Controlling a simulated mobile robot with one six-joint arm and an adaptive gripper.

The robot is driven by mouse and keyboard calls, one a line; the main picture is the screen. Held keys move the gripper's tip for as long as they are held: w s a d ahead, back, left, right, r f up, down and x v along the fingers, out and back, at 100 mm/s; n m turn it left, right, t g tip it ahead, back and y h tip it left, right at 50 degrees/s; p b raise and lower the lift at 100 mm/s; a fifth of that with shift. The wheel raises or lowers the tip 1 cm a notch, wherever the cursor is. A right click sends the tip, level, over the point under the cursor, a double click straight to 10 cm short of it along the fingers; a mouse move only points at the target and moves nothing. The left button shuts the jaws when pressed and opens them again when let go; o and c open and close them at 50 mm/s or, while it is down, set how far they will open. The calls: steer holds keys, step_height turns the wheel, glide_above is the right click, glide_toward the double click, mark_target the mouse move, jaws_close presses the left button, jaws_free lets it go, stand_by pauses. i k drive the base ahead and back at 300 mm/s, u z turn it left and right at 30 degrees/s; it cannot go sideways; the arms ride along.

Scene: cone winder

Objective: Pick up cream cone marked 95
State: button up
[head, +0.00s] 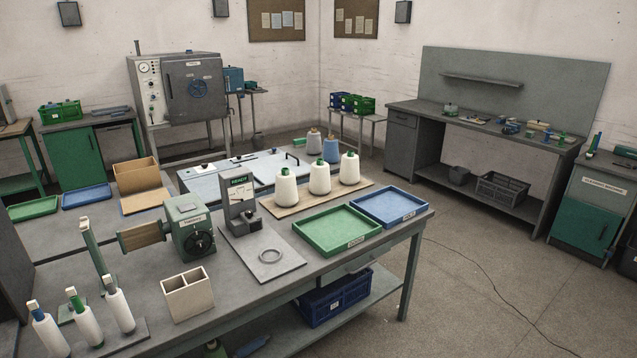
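Three cream cones stand upright in a row on a wooden board (300,205) on the near table: a left cone (286,188), a middle cone (319,179) and a right cone (349,169). Each has a green tip. Any number on them is too small to read, so I cannot tell which is marked 95. A grey cone (314,143) and a blue cone (331,152) stand behind them. My gripper is not in view.
Right of the board lie an empty green tray (345,244) and a blue tray (408,218). A grey upright scale (240,200) and a green winder (188,228) stand to the left. Slim white bobbins (84,318) stand at the near left. Floor right of the table is mostly clear.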

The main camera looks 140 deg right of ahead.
mark_target(320, 184)
steer(key=z, duration=0.85)
steer(key=i, duration=0.15)
steer(key=z, duration=4.15)
